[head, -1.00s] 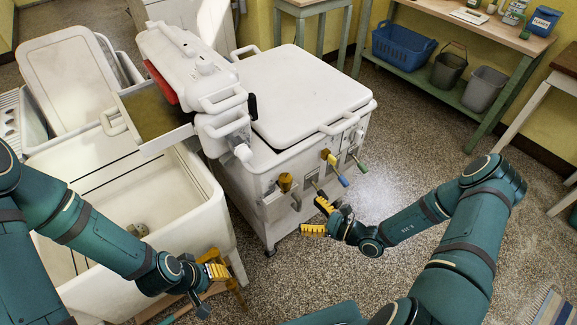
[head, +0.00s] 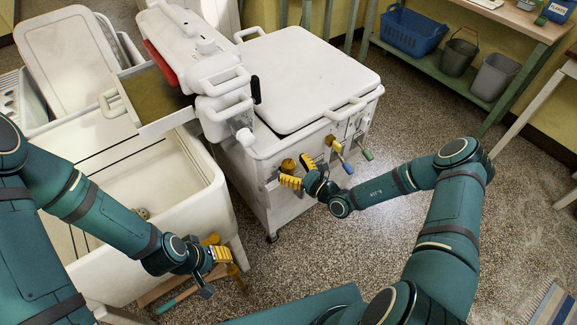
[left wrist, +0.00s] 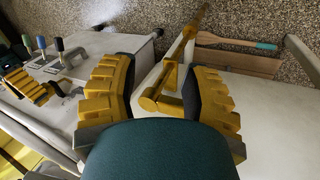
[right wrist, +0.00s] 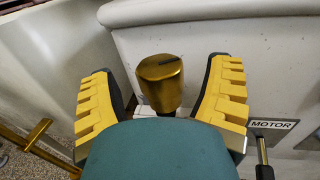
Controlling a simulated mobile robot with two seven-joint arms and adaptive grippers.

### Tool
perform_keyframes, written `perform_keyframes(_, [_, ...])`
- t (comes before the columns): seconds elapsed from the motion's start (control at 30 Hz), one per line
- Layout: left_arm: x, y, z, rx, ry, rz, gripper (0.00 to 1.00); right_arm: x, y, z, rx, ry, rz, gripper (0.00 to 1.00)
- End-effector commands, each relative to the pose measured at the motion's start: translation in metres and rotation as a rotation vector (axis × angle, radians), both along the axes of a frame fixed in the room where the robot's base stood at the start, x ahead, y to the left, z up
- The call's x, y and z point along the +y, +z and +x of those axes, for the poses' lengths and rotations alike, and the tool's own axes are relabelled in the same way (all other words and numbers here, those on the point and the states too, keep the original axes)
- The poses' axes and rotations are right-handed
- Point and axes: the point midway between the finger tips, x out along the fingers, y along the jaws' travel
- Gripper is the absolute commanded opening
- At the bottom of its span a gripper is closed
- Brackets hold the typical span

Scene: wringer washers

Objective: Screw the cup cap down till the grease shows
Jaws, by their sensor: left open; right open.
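The brass cup cap (head: 288,165) stands upright on the front of the white washer (head: 313,140), left of the row of levers. My right gripper (head: 299,172) is open at the cap. In the right wrist view the cap (right wrist: 160,80) shows between the two spread yellow fingers, with visible space on both sides. I see no grease around it; its lower part is hidden by my gripper. My left gripper (head: 214,256) is open and empty in front of the white tub. It also shows in the left wrist view (left wrist: 160,95), with a brass fitting behind it.
A MOTOR label (right wrist: 272,124) is beside a dark rod. The brass fitting (head: 236,278) hangs near my left gripper. Open speckled floor lies in front of the washer.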

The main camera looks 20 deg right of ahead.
Motion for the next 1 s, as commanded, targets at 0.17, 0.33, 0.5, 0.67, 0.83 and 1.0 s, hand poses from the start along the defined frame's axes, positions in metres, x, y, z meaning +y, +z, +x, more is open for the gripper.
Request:
perform_keyframes(0.17, [0.0,-0.003,0.001,-0.002,0.001,0.0,0.47,0.008,-0.001,0.012,0.001,0.001,0.001,0.78])
perform_keyframes(0.33, [0.0,-0.003,0.001,-0.002,0.001,0.0,0.47,0.009,0.0,0.015,0.001,0.0,-0.001,0.78])
perform_keyframes(0.5, [0.0,-0.003,0.001,-0.002,0.001,0.0,0.47,0.009,0.0,0.015,0.001,0.0,-0.001,0.78])
perform_keyframes(0.67, [0.0,-0.003,0.001,-0.002,0.001,0.0,0.47,0.009,0.0,0.015,0.001,0.0,-0.001,0.26])
perform_keyframes(0.83, [0.0,-0.003,0.001,-0.002,0.001,0.0,0.47,0.009,0.0,0.015,0.001,-0.001,-0.001,0.1])
perform_keyframes(1.0, [0.0,0.004,0.0,0.0,0.0,0.0,0.47,0.009,0.002,0.015,0.002,-0.022,0.001,0.1])
